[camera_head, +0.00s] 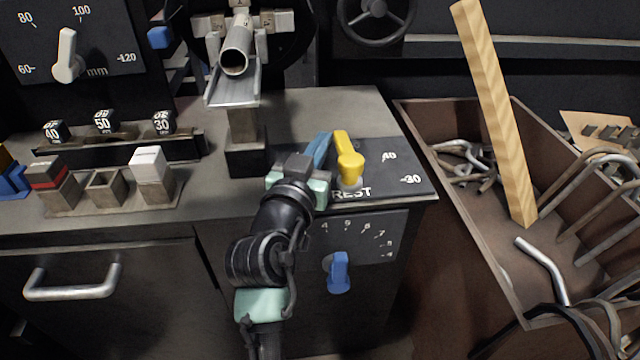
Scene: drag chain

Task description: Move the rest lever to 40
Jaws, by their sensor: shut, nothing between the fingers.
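The rest lever (349,161) is a yellow handle on a dark dial plate (409,178) marked REST, on the bench's right end. Its narrow end points up and slightly left, away from the 40 mark, which shows to its right; 30 shows lower right. My gripper (319,150) is just left of the lever, its blue fingers shut and empty, pointing up and right. I cannot tell whether the fingers touch the lever. My gripper and wrist hide the left part of the dial.
A blue lever (339,272) is on the cabinet front below. A metal tube holder (236,85) stands behind my gripper to the left. Small blocks (152,172) stand on the left of the bench. A brown bin (470,225) with bent tubes and a wooden bar (497,115) is at right.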

